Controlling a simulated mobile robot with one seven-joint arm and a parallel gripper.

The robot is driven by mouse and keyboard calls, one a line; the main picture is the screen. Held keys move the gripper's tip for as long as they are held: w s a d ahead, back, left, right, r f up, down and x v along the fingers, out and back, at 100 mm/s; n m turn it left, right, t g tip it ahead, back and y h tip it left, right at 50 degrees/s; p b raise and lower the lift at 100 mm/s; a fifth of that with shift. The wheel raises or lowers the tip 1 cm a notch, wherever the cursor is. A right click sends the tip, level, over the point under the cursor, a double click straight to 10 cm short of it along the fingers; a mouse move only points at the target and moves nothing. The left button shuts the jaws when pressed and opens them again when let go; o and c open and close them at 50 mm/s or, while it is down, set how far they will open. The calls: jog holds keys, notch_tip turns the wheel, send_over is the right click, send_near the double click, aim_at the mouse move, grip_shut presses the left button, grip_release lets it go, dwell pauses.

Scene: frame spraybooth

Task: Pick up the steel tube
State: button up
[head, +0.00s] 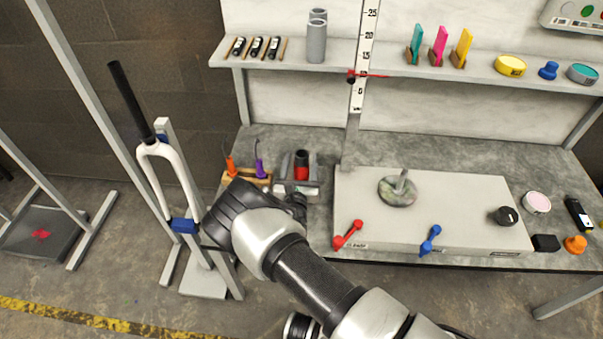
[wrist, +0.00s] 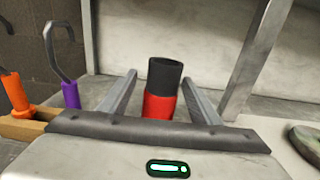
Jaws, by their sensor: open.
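A dark, hollow tube (head: 301,158) with a red lower part stands upright on the bench in the head view, and it also shows at the middle of the wrist view (wrist: 164,78). I take it for the steel tube; whether the red is part of it or a holder, I cannot tell. My gripper (head: 299,168) is open, with one grey finger on each side of the tube. In the wrist view my gripper's (wrist: 158,92) fingers stand apart from the tube, with gaps on both sides. The tube's foot is hidden behind the gripper body.
A wooden rack (head: 247,179) with orange- and purple-handled hooks stands close left. A pale slab (head: 350,195) with a round disc stand (head: 398,190) lies right. Grey cylinders (head: 316,42) stand on the shelf above. A white fork (head: 172,165) hangs left on a stand.

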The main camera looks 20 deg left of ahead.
jog(key=x, duration=0.3)
jog(key=shift+w+d+f+b, duration=0.1)
jog(key=shift+w+f+b, duration=0.15)
jog(key=shift+w+b, duration=0.1)
jog(key=c, duration=1.4)
jog(key=shift+r, duration=0.1)
grip_shut()
